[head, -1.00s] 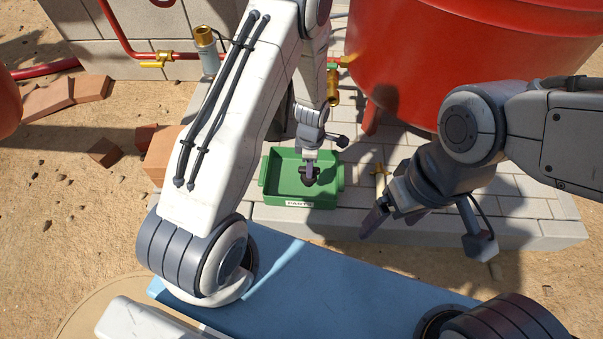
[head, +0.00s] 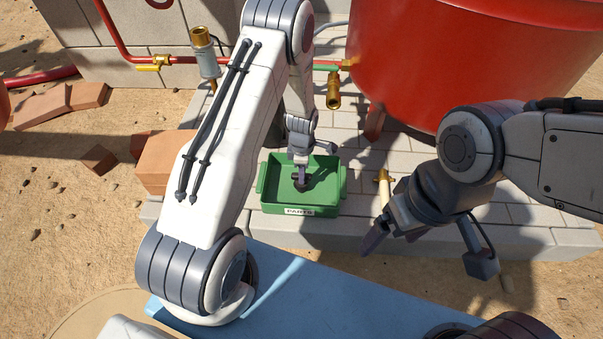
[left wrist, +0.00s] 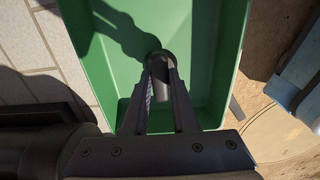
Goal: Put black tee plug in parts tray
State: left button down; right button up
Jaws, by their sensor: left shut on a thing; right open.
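The green parts tray (head: 335,187), with a PARTS label on its front, stands on the paving. My left gripper (head: 301,181) is over the tray's inside, pointing down, and is shut on the dark tee plug (head: 304,185). In the left wrist view, the tee plug (left wrist: 160,66) sits between the fingertips of the left gripper (left wrist: 161,80), with the green tray (left wrist: 232,60) around and below. I cannot tell whether the plug touches the tray floor. My right gripper (head: 375,236) is open and empty, right of the tray.
A brass-coloured part (head: 384,187) stands right of the tray. A large red tank (head: 440,60) is behind, with a brass valve (head: 334,93) and red pipe (head: 112,45). Bricks (head: 160,160) lie left of the tray. The blue surface (head: 320,290) is in front.

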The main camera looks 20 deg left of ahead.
pick_arm(q)
jog(key=c, duration=0.7)
grip_release()
jog(key=shift+f, duration=0.15)
notch_tip(320, 180, up, 12)
jog(key=p, duration=0.7)
jog(key=s+d+r+m, duration=0.4)
jog(key=d+r+m, duration=0.2)
jog(key=r, duration=0.2)
jog(key=s+d+r+m, duration=0.4)
jog(key=d+r+m, duration=0.2)
jog(key=r, duration=0.2)
jog(key=s+d+r+m, duration=0.1)
jog(key=s+r+m, duration=0.2)
jog(key=s+m, duration=0.2)
jog(key=s+r+m, duration=0.3)
jog(key=s+m, duration=0.3)
jog(key=s, duration=0.1)
jog(key=s+d+r+m+h, duration=0.1)
jog(key=s+r+m, duration=0.2)
jog(key=s+m, duration=0.2)
jog(key=shift+s+d+m, duration=0.3)
jog(key=shift+s+d, duration=0.05)
jog(key=shift+s, duration=0.5)
